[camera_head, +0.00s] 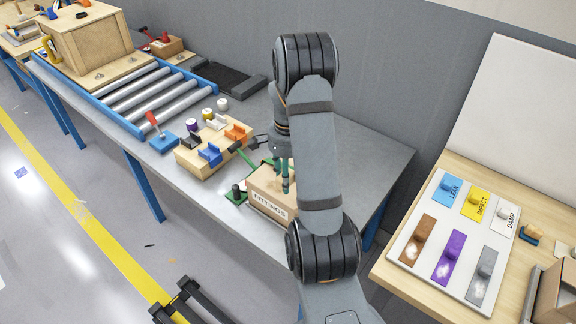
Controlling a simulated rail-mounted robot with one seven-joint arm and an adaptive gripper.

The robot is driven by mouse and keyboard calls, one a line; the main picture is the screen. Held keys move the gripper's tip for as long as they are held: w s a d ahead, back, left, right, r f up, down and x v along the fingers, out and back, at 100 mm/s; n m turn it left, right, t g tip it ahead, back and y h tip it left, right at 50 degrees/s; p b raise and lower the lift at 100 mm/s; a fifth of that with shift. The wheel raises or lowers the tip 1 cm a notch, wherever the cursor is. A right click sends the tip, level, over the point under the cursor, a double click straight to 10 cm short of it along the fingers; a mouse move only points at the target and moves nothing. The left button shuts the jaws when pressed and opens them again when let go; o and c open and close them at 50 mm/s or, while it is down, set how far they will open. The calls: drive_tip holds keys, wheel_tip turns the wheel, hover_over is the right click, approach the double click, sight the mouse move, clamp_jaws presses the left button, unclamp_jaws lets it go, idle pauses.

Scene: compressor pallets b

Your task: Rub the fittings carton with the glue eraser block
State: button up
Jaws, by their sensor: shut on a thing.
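The fittings carton (270,206) is a tan box labelled "FITTINGS" near the front right of the grey bench. My gripper (285,178) points down over the carton's top, partly hidden behind my own arm. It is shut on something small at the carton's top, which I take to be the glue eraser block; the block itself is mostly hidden. I cannot tell whether it touches the carton. A green clamp-like fixture (238,192) stands against the carton's left side.
A wooden block with coloured clips (195,160) and a blue base with a red lever (163,142) stand left of the carton. A roller conveyor (130,95) lies further left. A separate wooden table with a switch panel (403,252) is at right.

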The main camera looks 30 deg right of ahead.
drive_tip(key=shift+r+p, duration=0.8)
drive_tip(key=shift+r, duration=0.7)
